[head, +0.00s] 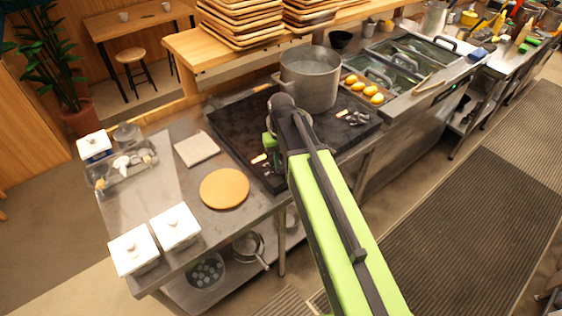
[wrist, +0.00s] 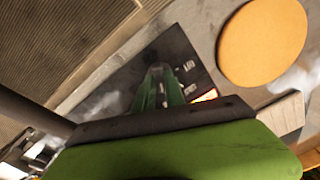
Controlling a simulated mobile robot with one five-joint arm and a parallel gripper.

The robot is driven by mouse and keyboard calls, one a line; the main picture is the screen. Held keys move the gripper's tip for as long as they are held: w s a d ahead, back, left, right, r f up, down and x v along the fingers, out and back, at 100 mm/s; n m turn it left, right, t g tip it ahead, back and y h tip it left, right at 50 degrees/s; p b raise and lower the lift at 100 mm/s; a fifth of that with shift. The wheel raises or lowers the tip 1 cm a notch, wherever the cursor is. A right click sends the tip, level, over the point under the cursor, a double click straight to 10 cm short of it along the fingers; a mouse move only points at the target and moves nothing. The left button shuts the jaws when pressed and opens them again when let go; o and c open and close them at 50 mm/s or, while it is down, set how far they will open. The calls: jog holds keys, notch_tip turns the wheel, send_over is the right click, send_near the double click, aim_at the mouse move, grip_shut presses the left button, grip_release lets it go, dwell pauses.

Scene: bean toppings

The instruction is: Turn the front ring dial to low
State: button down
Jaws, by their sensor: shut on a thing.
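The black cooktop (head: 232,130) lies on the steel counter, and my arm covers part of its front edge. My gripper (head: 272,157) is low over the near part of the cooktop. In the wrist view its green fingers (wrist: 159,82) are shut over the dark cooktop panel (wrist: 180,52), beside small white markings (wrist: 189,66) too blurred to read. The front ring dial appears to be between the fingertips; they hide nearly all of it, and its pointing direction cannot be told. A small lit orange and white mark (wrist: 205,96) shows beside the fingers.
A large steel pot (head: 311,80) stands at the back of the cooktop. A round wooden board (head: 224,188), a pale square tile (head: 196,149) and white lidded containers (head: 175,227) stand on the left counter. A tray of yellow items (head: 364,88) lies to the right.

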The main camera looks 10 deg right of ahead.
aim_at(281, 165)
jog(key=n, duration=0.4)
jog(key=shift+n, duration=0.3)
jog(key=n, duration=0.4)
jog(key=shift+s, duration=0.1)
jog(key=shift+n, duration=0.4)
jog(key=c, duration=1.4)
grip_release()
jog(key=shift+r, duration=0.15)
notch_tip(281, 165, up, 17)
jog(key=p, duration=1.7)
